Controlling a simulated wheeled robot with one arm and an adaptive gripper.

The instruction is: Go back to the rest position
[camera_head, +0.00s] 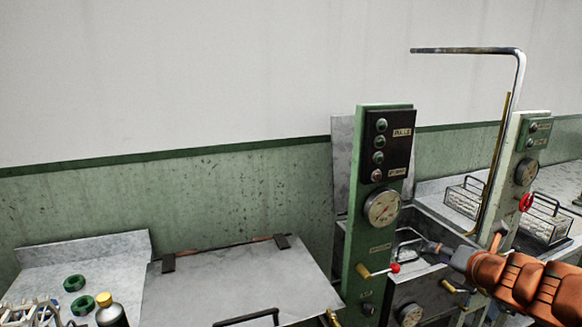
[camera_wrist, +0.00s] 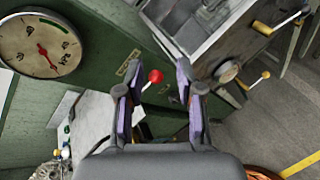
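My gripper (camera_head: 428,246) reaches in from the right in the head view, just right of the green control column (camera_head: 370,225). In the wrist view my gripper (camera_wrist: 156,88) is open, its two purple-padded fingers apart with nothing held. A lever with a red ball knob (camera_head: 394,268) sticks out of the column's front. In the wrist view the red knob (camera_wrist: 155,76) shows in the gap between the fingers, clear of both pads. I cannot tell its exact distance from them.
A round gauge (camera_head: 382,208) sits on the column. Wire baskets (camera_head: 545,222) lie behind my arm. A closed metal lid (camera_head: 240,285) and a bottle (camera_head: 110,312) are at left.

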